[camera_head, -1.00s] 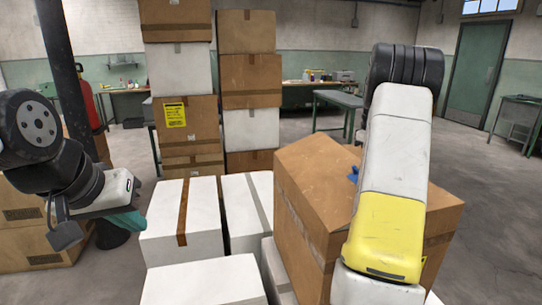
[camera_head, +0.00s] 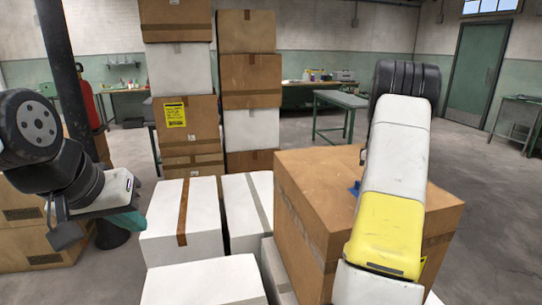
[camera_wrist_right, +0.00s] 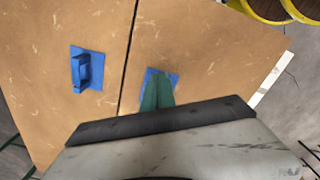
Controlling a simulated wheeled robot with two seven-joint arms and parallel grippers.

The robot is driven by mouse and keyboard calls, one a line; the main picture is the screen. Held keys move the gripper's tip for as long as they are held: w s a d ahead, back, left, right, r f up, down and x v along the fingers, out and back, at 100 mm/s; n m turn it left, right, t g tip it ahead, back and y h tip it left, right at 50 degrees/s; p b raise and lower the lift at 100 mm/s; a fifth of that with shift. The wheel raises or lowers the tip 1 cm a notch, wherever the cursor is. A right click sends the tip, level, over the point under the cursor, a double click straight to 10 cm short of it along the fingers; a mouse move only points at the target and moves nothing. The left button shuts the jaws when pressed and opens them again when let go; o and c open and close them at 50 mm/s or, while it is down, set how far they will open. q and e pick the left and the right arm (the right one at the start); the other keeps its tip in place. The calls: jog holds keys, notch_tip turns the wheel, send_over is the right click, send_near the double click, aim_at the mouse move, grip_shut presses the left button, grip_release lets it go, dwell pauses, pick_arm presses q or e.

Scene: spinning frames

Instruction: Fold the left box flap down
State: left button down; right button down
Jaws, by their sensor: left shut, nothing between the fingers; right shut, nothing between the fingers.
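The large brown cardboard box (camera_head: 303,215) stands at the centre right of the head view. Its top lies flat or nearly so, with a small blue piece (camera_head: 354,188) beside my right arm. In the right wrist view, two brown flaps meet at a narrow dark seam. The left-hand flap (camera_wrist_right: 50,40) carries a blue handle (camera_wrist_right: 82,72). My right gripper (camera_wrist_right: 157,92) is shut and empty, over a blue patch on the other flap (camera_wrist_right: 200,40); I cannot tell whether it touches. My arm hides it in the head view. My left gripper (camera_head: 125,222) is shut and empty, away from the box.
White boxes (camera_head: 180,245) stand left of the brown box, close against it. Tall stacks of boxes (camera_head: 250,80) rise behind. A dark post (camera_head: 65,70) and a red extinguisher (camera_head: 88,95) are at the left. A green table (camera_head: 340,100) stands farther back, with open floor to the right.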

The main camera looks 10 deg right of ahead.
notch_tip(320, 180, up, 9)
dwell(0.9)
